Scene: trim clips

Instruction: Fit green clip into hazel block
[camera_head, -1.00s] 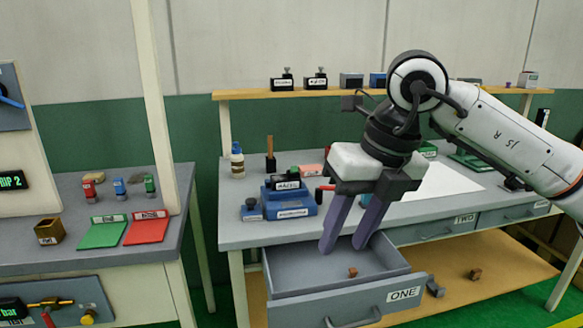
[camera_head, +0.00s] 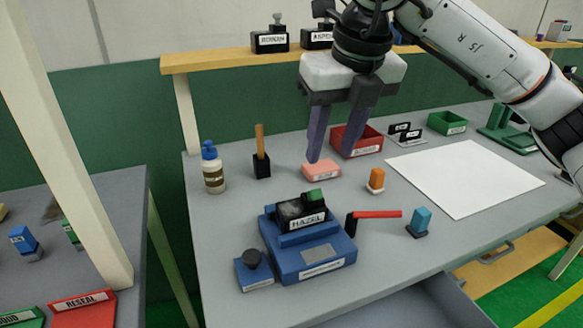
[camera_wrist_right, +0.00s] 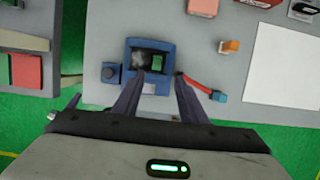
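The hazel block (camera_head: 302,212) is a dark block labelled HAZEL on a blue fixture (camera_head: 315,255) on the grey bench. The green clip (camera_head: 314,196) is at the top of the block, toward its right side. Whether it is fully seated or only resting there I cannot tell. In the right wrist view the green clip (camera_wrist_right: 157,62) shows at the block's dark top, between the fingers in the picture. My right gripper (camera_head: 331,158) is open and empty, with its purple fingers pointing down above the bench. My left gripper is not in view.
A red-handled lever (camera_head: 376,214) projects right of the fixture. An orange piece (camera_head: 376,179), a teal piece (camera_head: 420,221) and a pink block (camera_head: 321,170) stand nearby. A bottle (camera_head: 213,170) is at left. A white sheet (camera_head: 465,178) covers the right. The open drawer (camera_head: 410,308) is below the front edge.

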